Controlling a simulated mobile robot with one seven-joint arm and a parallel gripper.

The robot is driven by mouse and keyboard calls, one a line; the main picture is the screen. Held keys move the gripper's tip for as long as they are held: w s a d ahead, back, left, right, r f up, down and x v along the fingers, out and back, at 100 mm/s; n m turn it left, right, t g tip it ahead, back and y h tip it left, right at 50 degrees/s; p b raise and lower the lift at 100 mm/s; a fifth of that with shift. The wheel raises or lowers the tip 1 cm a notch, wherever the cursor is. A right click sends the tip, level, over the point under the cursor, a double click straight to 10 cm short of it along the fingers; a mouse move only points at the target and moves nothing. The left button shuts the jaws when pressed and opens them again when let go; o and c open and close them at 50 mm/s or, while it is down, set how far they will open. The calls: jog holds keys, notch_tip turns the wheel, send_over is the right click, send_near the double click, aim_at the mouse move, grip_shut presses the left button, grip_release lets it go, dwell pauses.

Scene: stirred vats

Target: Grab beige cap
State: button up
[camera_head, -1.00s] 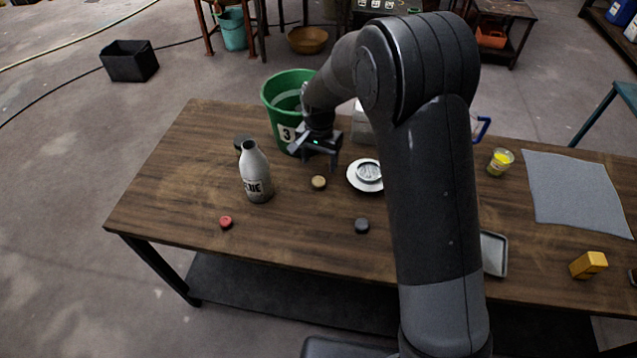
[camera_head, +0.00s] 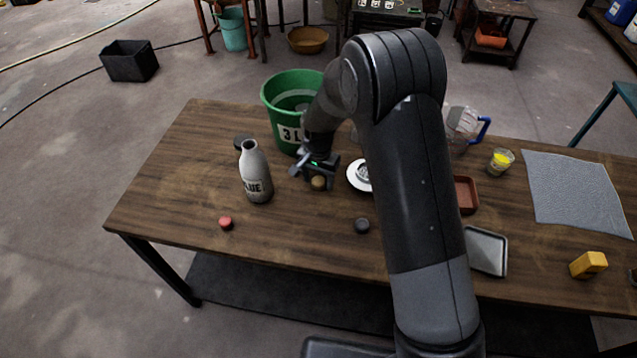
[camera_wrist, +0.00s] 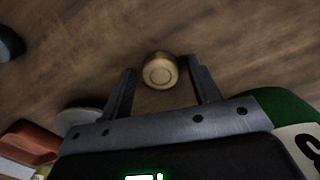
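The beige cap (camera_head: 318,183) sits on the wooden table, to the right of the grey-white glue bottle (camera_head: 256,173). In the wrist view the cap (camera_wrist: 160,71) is a round tan disc between the tips of my two fingers, with a gap visible on each side. My gripper (camera_head: 314,177) is low over the table at the cap; it also shows in the wrist view (camera_wrist: 160,84), open. In the head view the gripper partly covers the cap.
A green bucket (camera_head: 291,82) stands just behind my gripper. A white dish (camera_head: 356,184) lies to the right. A red cap (camera_head: 226,223) and a dark cap (camera_head: 362,226) lie nearer the front edge. The table between them is clear.

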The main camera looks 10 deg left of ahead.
jog(key=c, duration=0.8)
jog(key=shift+r, duration=0.1)
